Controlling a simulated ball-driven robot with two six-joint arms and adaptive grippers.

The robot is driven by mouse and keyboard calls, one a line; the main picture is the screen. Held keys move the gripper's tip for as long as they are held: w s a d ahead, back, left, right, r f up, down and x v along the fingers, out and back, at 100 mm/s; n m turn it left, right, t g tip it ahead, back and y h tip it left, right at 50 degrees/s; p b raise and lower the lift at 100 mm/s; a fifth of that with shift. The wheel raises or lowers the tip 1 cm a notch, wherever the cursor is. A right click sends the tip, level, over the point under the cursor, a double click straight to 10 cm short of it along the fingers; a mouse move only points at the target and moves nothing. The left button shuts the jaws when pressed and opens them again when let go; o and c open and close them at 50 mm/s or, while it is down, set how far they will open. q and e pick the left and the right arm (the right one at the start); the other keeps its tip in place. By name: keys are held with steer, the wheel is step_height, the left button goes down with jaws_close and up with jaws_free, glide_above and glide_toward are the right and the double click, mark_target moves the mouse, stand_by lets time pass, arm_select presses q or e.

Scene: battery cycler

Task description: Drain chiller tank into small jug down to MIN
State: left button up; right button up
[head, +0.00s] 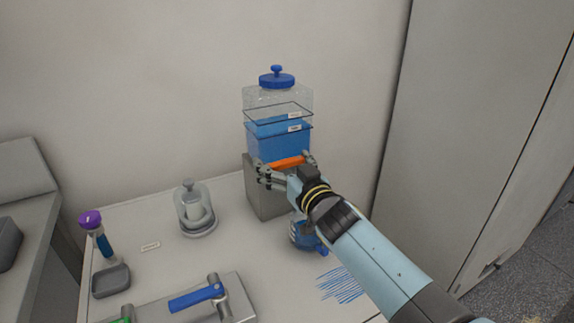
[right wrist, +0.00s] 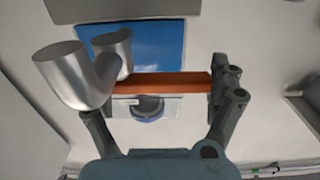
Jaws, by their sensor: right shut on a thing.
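The clear chiller tank (head: 277,100) stands on a grey block (head: 262,192) and has a blue knobbed lid (head: 277,78). Blue liquid (head: 278,147) fills its lower part, with its surface close to the lower of two small labels (head: 294,128); the lettering is too small to read. My right gripper (head: 287,166) is shut on the orange tap handle (head: 290,162), which spans between the fingers in the right wrist view (right wrist: 165,85). A silver spout (right wrist: 68,77) is beside it. A small blue jug (head: 310,243) stands below, mostly hidden by my right arm. My left gripper is out of view.
A glass vessel on a round base (head: 197,211) stands left of the tank. A purple-topped tool (head: 96,232), a grey tray (head: 111,281) and a blue-handled lever (head: 196,298) are nearer. Blue hatching (head: 342,285) marks the table at right. A tall cabinet (head: 465,130) bounds the right.

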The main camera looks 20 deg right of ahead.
steer(key=o, duration=1.4)
steer(key=shift+s, duration=0.1)
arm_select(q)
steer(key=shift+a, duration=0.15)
arm_select(e)
steer(key=s, duration=0.4)
steer(key=s+d, duration=0.1)
steer(key=s, duration=0.6)
steer(key=shift+s+d, duration=0.2)
steer(key=shift+s, duration=0.15)
